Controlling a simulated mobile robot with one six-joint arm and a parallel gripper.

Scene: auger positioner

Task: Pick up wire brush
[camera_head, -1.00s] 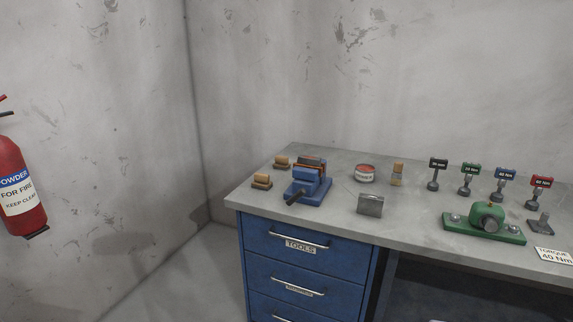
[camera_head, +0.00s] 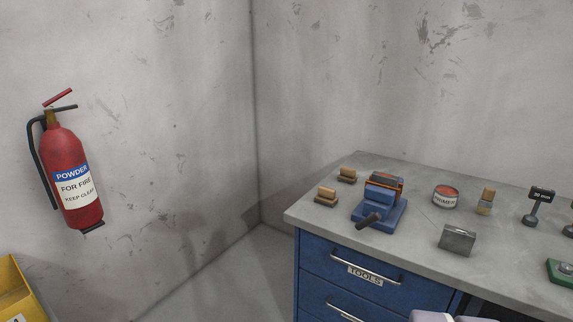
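Two small brush-like blocks with wooden tops and dark undersides stand at the left end of the bench. The nearer block (camera_head: 326,195) and the farther block (camera_head: 346,175) look alike. Another small piece with a wooden top and paler lower part (camera_head: 486,201) stands upright right of the primer tin. At this size I cannot tell which of these is the wire brush. My gripper's fingers do not show. Only pale rounded parts, probably of my arm, show at the bottom edge, well short of these objects.
A blue vise (camera_head: 380,205) stands beside the blocks. A primer tin (camera_head: 445,197), a grey metal block (camera_head: 457,240) and a black-labelled stand (camera_head: 535,205) are on the grey bench (camera_head: 400,252) above blue drawers (camera_head: 345,268). A red extinguisher (camera_head: 75,180) hangs left; a yellow bin (camera_head: 15,290) is below.

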